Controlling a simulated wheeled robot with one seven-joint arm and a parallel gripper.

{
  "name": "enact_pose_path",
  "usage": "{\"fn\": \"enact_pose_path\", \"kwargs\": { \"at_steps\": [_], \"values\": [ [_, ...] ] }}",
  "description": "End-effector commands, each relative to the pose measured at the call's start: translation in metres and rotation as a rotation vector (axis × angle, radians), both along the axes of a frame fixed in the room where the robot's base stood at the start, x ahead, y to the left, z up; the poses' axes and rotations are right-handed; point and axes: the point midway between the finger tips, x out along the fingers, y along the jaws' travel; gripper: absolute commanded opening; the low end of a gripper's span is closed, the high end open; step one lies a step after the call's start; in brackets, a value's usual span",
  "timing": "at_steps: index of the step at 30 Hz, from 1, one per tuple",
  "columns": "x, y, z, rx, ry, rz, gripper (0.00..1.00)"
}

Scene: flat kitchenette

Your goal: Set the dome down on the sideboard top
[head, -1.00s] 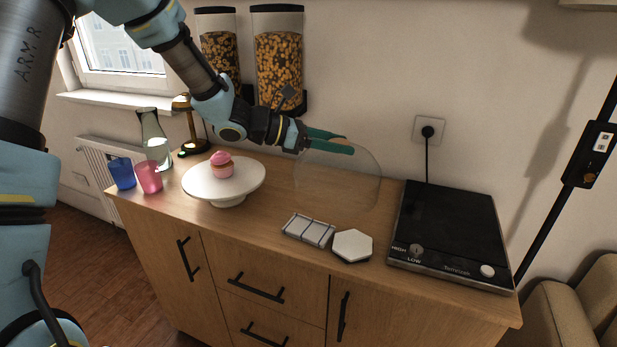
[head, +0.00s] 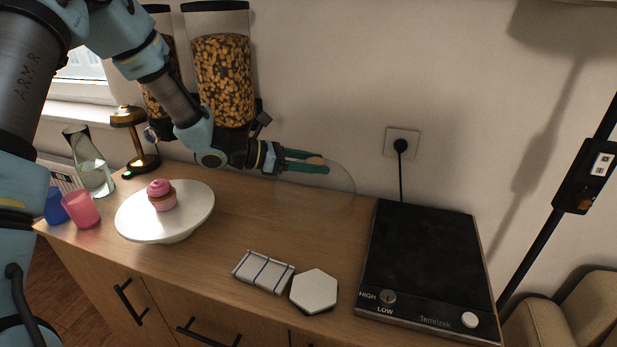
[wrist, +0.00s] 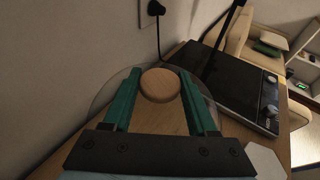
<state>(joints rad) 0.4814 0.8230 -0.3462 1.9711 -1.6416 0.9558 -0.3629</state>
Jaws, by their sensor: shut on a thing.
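The clear dome (head: 340,186) is at the back of the sideboard top (head: 232,232), close to the wall. My gripper (head: 318,162) is shut on its round wooden knob, which shows between the green fingers in the wrist view (wrist: 160,85). The dome looks upright. Its lower rim is faint, and I cannot tell whether it touches the wood. A white cake stand (head: 133,222) with a pink cupcake (head: 161,195) stands to the left, uncovered.
A black hotplate (head: 425,265) is right of the dome. A folded striped cloth (head: 263,271) and a white hexagonal tile (head: 314,291) lie in front. Cereal dispensers (head: 222,80) hang on the wall. Bare wood lies between stand and dome.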

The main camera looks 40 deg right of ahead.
Motion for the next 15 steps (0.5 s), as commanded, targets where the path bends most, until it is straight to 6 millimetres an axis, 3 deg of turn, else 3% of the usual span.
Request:
{"fn": "enact_pose_path", "kwargs": {
  "at_steps": [9,15],
  "values": [
    [-0.001,0.000,-0.037,0.001,0.001,-0.001,0.00],
    [0.000,0.000,-0.040,-0.001,0.000,0.000,0.00]
  ]
}}
